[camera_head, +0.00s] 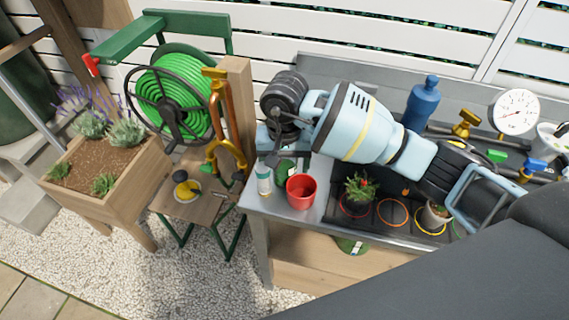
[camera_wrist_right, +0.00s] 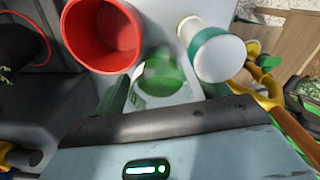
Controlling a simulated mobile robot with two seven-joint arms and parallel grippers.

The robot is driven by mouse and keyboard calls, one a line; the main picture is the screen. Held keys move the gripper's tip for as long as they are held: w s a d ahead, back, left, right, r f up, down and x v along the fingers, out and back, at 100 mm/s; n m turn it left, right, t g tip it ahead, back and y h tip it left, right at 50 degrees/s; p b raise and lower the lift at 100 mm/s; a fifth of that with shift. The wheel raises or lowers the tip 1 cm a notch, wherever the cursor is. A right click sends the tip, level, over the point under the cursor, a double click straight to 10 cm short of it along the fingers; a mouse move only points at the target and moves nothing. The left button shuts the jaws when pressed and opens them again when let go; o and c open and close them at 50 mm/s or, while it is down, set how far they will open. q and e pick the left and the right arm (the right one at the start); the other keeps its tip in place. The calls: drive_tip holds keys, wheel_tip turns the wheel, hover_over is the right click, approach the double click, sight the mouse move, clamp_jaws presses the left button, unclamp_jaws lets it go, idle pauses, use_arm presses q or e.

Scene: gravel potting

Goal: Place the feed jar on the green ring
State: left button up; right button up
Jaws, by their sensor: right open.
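A green-lidded jar (camera_head: 286,170), likely the feed jar, stands at the left end of the grey bench. In the right wrist view the jar (camera_wrist_right: 163,74) lies between the two fingers, its lid towards the camera and a pale label below. My right gripper (camera_head: 272,158) is open above it; whether the fingers touch it I cannot tell. The fingers also show in the wrist view (camera_wrist_right: 165,92). My left gripper is not in view.
A red pot (camera_head: 301,191) and a white bottle with a teal band (camera_head: 264,179) stand close beside the jar. The black mat (camera_head: 374,211) carries red, orange and yellow rings, with plants at the red and yellow ones. A blue bottle (camera_head: 421,103) stands behind my arm.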

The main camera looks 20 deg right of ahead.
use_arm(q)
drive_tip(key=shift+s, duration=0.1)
use_arm(e)
drive_tip(key=shift+r, duration=0.1)
drive_tip(key=shift+r, duration=0.25)
wheel_tip(320, 180, up, 11)
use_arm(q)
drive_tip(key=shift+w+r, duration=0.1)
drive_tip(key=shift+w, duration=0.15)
use_arm(e)
drive_tip(key=shift+o, duration=0.5)
drive_tip(key=shift+r, duration=0.35)
